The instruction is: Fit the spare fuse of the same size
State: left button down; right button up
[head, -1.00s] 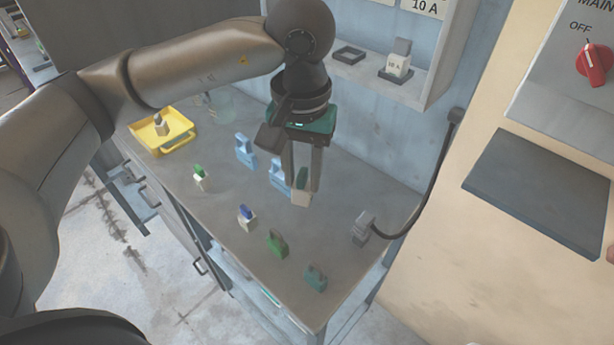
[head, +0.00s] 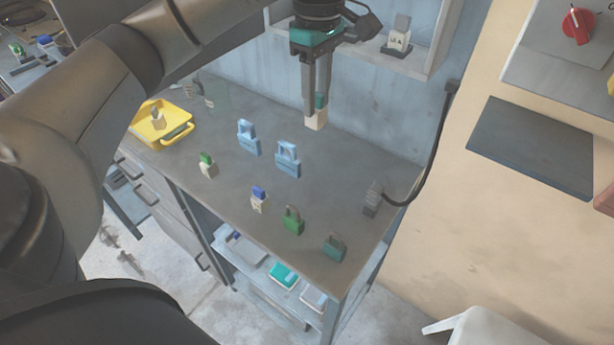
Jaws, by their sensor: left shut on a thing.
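My left gripper (head: 317,112) is shut on a fuse (head: 317,120) with a cream body and a green top. It holds the fuse upright above the back of the grey workbench (head: 225,205), near the blue wall. Another green-topped fuse (head: 207,166) and a blue-topped fuse (head: 259,200) stand on the bench. A grey-topped fuse (head: 157,118) is in the yellow tray (head: 178,137) at the bench's left end. My right gripper is out of view.
A grey connector (head: 372,198) with a black cable (head: 435,150) is at the right edge. A dark grey ledge (head: 535,148) and red switch (head: 579,24) are right.

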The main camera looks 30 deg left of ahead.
pick_arm(q)
notch_tip(320, 180, down, 20)
jog(key=shift+r+b, duration=0.1)
jog(key=shift+b, duration=1.05)
jog(key=shift+f, duration=0.25)
jog(key=c, duration=0.5)
grip_release()
jog(key=shift+r, duration=0.1)
jog(key=shift+c, duration=0.2)
jog(key=shift+r, duration=0.1)
